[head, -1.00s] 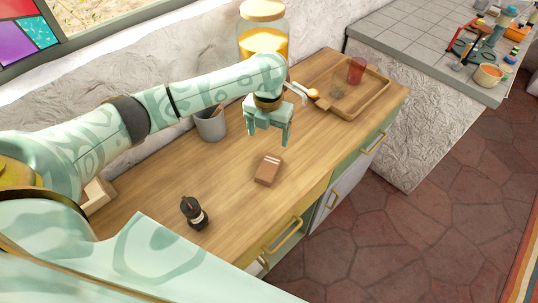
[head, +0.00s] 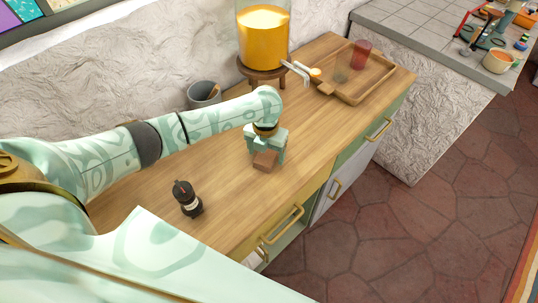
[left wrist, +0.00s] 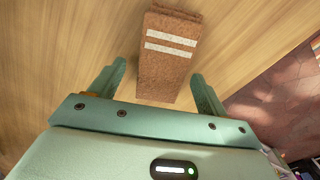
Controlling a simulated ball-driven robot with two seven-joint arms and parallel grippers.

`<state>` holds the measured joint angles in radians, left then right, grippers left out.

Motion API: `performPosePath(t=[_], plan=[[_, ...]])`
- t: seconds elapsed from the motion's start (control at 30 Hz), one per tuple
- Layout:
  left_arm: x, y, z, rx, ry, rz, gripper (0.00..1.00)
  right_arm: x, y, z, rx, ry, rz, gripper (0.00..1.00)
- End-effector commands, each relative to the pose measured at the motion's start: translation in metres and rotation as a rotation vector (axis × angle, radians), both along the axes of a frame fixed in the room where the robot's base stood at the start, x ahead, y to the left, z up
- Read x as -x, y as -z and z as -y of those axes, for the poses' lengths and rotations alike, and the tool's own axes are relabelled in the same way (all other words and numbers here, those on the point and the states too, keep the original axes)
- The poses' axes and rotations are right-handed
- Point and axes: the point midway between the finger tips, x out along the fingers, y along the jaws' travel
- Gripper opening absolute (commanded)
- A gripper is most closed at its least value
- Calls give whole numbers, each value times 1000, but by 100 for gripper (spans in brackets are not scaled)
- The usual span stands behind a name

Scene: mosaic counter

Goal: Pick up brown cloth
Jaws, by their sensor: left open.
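The brown cloth (head: 265,162) lies folded on the wooden counter. In the left wrist view the cloth (left wrist: 166,60) shows two white stripes, and its near end reaches between my fingers. My left gripper (head: 266,157) is open and low over the cloth in the head view. In the left wrist view my left gripper (left wrist: 160,82) has one finger on each side of the cloth's near end, with a gap on both sides. How high the fingertips are above the counter is hard to tell. My right gripper is in neither view.
A dark moka pot (head: 187,198) stands on the counter to the left of the cloth. A grey cup (head: 204,94) and an orange-filled jar (head: 263,38) stand along the wall. A wooden tray (head: 385,78) lies at the far end. The counter's front edge is right of the cloth.

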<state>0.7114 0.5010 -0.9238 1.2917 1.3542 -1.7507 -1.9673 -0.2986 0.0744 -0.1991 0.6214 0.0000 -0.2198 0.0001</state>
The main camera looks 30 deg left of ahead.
Motion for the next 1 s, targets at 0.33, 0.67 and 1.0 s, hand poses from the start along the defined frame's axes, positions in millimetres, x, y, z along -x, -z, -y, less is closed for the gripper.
performPosePath(t=[0.33, 0.67, 1.0], plan=[[-1, 1, 0, 1, 0, 2, 40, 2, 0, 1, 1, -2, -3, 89], [-1, 0, 0, 1, 0, 2, 24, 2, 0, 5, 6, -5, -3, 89], [-1, -36, 1, 2, 2, 5, 24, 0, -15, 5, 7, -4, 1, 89]])
